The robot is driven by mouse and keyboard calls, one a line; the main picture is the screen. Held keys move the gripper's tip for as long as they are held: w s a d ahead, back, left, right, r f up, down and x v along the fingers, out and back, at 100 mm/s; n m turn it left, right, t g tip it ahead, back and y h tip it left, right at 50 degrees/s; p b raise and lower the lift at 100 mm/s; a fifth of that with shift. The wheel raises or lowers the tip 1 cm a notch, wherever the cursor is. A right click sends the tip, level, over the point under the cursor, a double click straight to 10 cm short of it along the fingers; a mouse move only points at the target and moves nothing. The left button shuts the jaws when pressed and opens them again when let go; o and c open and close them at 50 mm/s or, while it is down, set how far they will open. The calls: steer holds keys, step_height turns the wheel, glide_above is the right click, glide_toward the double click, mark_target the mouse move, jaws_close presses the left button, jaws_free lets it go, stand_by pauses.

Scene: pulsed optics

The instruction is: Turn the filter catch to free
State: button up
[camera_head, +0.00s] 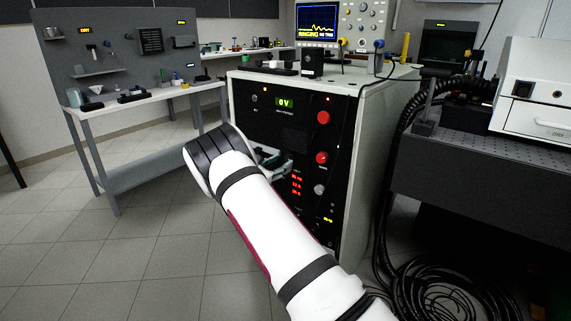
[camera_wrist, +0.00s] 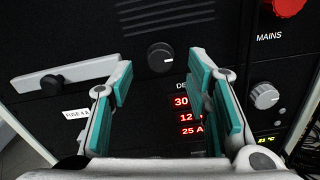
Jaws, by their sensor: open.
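A round black knob with a short white mark pointing right (camera_wrist: 160,57) is on the black front panel, just below a slatted grille (camera_wrist: 165,14); I take it to be the filter catch. My gripper (camera_wrist: 158,82) is open with teal pads, one finger on each side of the knob in the wrist view. Nothing is between the fingers except the panel behind, and they do not appear to touch the knob. In the head view my gripper (camera_head: 270,158) is close to the cabinet front, partly hidden by my white arm; the knob is hidden there.
The cabinet (camera_head: 345,150) also carries a pale lever handle (camera_wrist: 66,74) at left, a grey knob (camera_wrist: 264,95), a red MAINS button (camera_wrist: 287,6) and red number displays (camera_wrist: 189,116). A dark optics bench (camera_head: 480,170) stands right, with coiled cables (camera_head: 435,290) on the floor.

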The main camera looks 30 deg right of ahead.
mark_target(287, 159)
steer(key=shift+b+x, duration=0.4)
steer(key=shift+x, duration=1.65)
steer(key=shift+c, duration=0.3)
jaws_close()
